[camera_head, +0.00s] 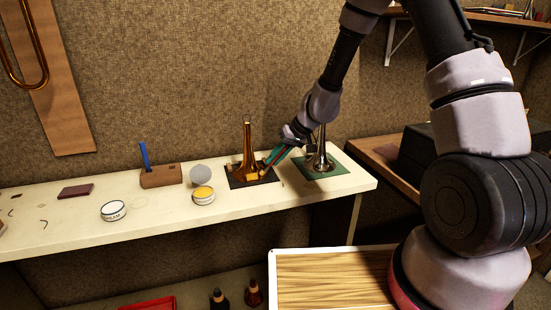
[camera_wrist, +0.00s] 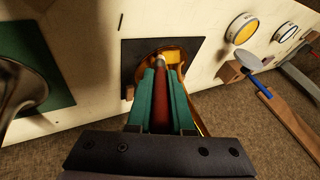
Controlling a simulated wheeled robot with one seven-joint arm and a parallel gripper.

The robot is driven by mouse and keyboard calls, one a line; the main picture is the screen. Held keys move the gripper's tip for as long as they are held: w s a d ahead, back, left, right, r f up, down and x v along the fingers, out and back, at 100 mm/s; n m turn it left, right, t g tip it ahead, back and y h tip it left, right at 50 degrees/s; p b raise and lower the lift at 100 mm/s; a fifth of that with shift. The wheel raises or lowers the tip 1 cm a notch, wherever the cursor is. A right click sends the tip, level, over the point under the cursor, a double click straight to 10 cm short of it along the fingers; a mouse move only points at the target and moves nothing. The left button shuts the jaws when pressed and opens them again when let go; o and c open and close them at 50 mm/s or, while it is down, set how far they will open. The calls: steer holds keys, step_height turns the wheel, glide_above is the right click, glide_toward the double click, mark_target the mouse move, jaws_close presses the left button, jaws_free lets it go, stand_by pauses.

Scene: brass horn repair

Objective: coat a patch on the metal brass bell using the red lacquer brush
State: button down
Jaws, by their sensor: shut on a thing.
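The brass bell (camera_head: 247,158) stands flare down on a black mat (camera_head: 236,184). It also shows in the wrist view (camera_wrist: 147,73), partly hidden behind my fingers. A yellow patch (camera_wrist: 174,56) shows on its flare. My gripper (camera_head: 270,158), with teal fingers, is right of the bell in the head view. It is shut on the red lacquer brush (camera_wrist: 161,108), its red handle between the fingers. The pale brush end (camera_wrist: 160,62) points at the flare beside the yellow patch; I cannot tell whether it touches.
A silver bell (camera_head: 320,158) stands on a green mat (camera_head: 336,173) close to the right. Left are an open tin of yellow stuff (camera_head: 203,195), a grey disc (camera_head: 200,174), a wooden block (camera_head: 160,178) with a blue-handled tool (camera_head: 144,155), and a white tin (camera_head: 113,211). The bench's front edge is close.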

steer(key=shift+w+a+f, duration=0.1)
steer(key=shift+w+f, duration=0.3)
steer(key=shift+f, duration=0.15)
steer(key=shift+s+a+r, duration=0.15)
steer(key=shift+s+a, duration=0.15)
steer(key=shift+a, duration=0.45)
steer(key=shift+s+a, duration=0.2)
steer(key=shift+a, duration=0.5)
steer(key=shift+s+a, duration=0.2)
steer(key=shift+a, duration=0.55)
steer(key=shift+s+a, duration=0.2)
steer(key=shift+a, duration=0.5)
steer(key=shift+w+d, duration=0.2)
steer(key=shift+d, duration=0.5)
steer(key=shift+w+d, duration=0.25)
steer(key=shift+d, duration=0.45)
steer(key=shift+w+d, duration=0.2)
steer(key=shift+d, duration=0.5)
steer(key=shift+w+d, duration=0.15)
steer(key=shift+d, duration=0.75)
steer(key=shift+r, duration=0.15)
steer(key=shift+s+d+r, duration=0.2)
steer(key=shift+s+r, duration=0.75)
steer(key=shift+r, duration=0.2)
steer(key=shift+s+d+r, duration=0.2)
steer(key=shift+s+r, duration=0.7)
steer(key=shift+r, duration=0.2)
